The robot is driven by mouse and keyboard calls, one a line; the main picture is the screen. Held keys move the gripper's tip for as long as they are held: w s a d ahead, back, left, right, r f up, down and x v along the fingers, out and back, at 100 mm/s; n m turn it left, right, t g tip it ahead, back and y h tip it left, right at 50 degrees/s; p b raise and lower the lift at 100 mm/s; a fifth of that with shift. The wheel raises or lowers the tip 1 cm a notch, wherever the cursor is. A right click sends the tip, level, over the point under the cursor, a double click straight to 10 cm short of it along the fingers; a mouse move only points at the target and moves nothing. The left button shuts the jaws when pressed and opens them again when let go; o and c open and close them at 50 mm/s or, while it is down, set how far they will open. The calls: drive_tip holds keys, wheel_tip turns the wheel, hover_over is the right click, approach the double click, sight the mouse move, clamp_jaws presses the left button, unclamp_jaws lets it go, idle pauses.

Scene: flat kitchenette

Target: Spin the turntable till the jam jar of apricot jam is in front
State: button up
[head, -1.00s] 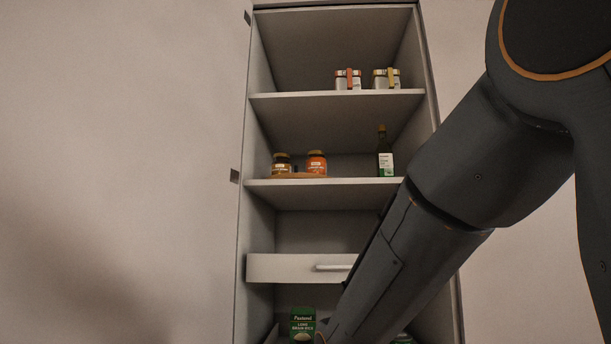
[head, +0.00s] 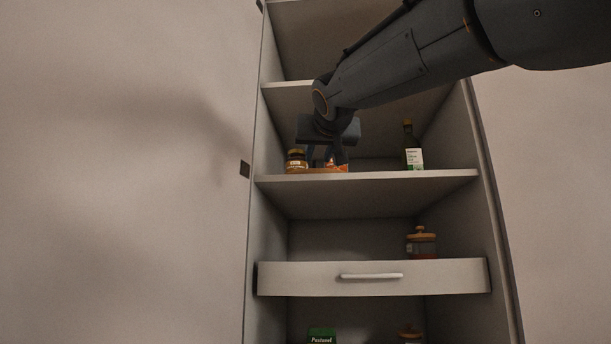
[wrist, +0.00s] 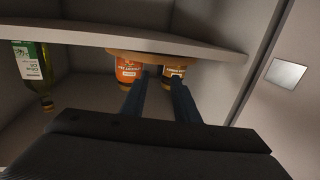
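The turntable (head: 314,171) is a low wooden disc on the middle shelf; it also shows in the wrist view (wrist: 150,58), which is upside down. A jar with an orange label (wrist: 129,70) stands on it, probably the apricot jam, though its lettering is too small to read surely. In the head view my gripper hides most of this jar.
A green bottle (head: 412,150) stands on the same shelf (head: 400,178), right of the turntable. Below are a glass jar (head: 421,243), a drawer with a handle (head: 371,276) and a green packet (head: 321,335). The cupboard side walls bound the shelf.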

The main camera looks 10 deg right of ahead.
sight(315, 163)
drive_tip(key=w, duration=0.2)
drive_tip(key=w+p, duration=0.1)
drive_tip(key=w, duration=0.2)
drive_tip(key=w+p, duration=0.1)
drive_tip(key=w, duration=0.2)
drive_tip(key=shift+d+r, duration=0.25)
drive_tip(key=shift+d, duration=0.15)
drive_tip(key=shift+c, duration=0.4)
clamp_jaws()
